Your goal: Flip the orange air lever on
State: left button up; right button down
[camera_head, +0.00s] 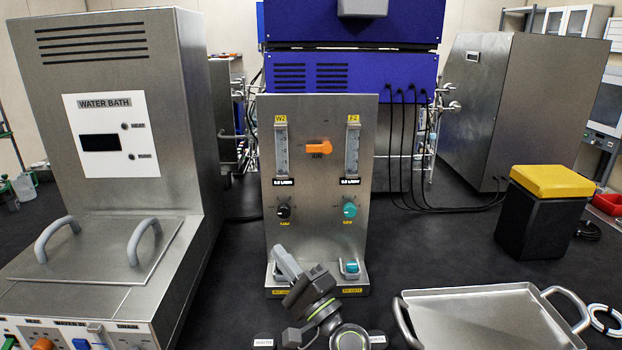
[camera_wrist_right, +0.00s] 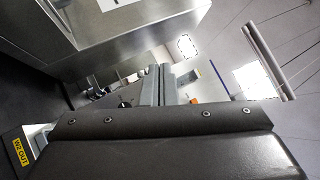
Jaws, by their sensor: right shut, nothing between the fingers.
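The orange air lever (camera_head: 318,147) sits high on the upright steel panel (camera_head: 318,230), between two flow tubes. Its handle lies sideways, with the word AIR just below it. In the right wrist view a small orange spot (camera_wrist_right: 194,100) shows beside the fingers; it may be the lever. My right gripper (camera_head: 287,262) is in front of the panel's foot, well below the lever and apart from it. Its fingers (camera_wrist_right: 160,84) are shut with nothing between them. My left gripper is not in view.
Below the lever are a black knob (camera_head: 284,211) and a teal knob (camera_head: 349,210). The water bath (camera_head: 110,190) stands close on the left. A steel tray (camera_head: 480,318) lies at the lower right, and a yellow-topped black box (camera_head: 545,220) stands behind it.

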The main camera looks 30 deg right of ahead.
aim_at(319, 147)
jog(key=w+d+r+m+g+h, duration=0.1)
jog(key=w+d+m+h, duration=0.3)
jog(key=m, duration=0.8)
jog(key=w+d+r+m+g+h, duration=0.2)
jog(key=w+d+m+g+h, duration=0.2)
jog(key=d+m+h, duration=0.4)
jog(key=shift+w+d+r+m+h, duration=0.35)
jog(key=shift+m+h, duration=1.05)
jog(key=shift+m, duration=0.9)
jog(key=shift+a+f, duration=0.1)
jog(key=p+x, duration=0.2)
jog(key=x, duration=0.8)
jog(key=shift+w, duration=0.1)
jog(key=shift+r+p, duration=0.8)
jog(key=shift+r, duration=0.15)
jog(key=shift+r+p, duration=0.7)
jog(key=shift+r, duration=0.35)
